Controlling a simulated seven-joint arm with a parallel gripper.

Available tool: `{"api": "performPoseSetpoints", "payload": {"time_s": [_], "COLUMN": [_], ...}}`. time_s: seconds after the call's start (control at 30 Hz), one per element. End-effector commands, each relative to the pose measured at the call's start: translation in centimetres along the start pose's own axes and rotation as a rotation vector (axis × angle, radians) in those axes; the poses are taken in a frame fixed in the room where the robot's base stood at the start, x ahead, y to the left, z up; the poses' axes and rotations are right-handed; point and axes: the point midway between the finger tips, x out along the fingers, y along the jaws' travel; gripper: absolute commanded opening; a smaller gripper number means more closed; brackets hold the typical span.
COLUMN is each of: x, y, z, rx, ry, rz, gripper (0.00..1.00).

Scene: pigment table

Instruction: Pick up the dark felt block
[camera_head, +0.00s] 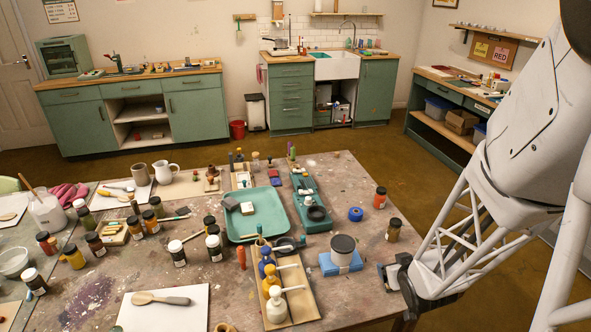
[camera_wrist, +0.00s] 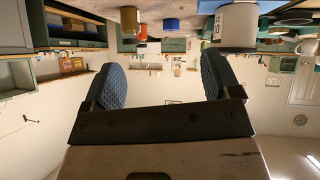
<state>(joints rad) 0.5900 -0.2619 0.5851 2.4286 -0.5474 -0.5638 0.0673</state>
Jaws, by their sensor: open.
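A small dark block (camera_head: 231,204), which looks like the felt block, lies in the teal tray (camera_head: 268,228) on the table.
A grey-lidded can (camera_head: 343,253) on a blue block stands between my gripper and the tray. Pump bottles (camera_head: 275,305) stand in a wooden tray (camera_head: 298,290). A blue tape roll (camera_head: 355,214) and jars (camera_head: 394,229) stand at the right. Several jars crowd the tray's left.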

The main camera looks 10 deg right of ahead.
Motion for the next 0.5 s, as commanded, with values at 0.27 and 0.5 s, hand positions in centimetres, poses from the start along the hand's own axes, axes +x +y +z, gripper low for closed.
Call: {"api": "performPoseSetpoints", "payload": {"time_s": [0.27,0.5], "x": [1.3,1.3], "y": [0.9,0.9], "z": [5.1,7.5], "rx": [0.057,0.102], "ry": [0.145,0.245], "rz": [-0.052,-0.087], "gripper": [0.83,0.83]}}
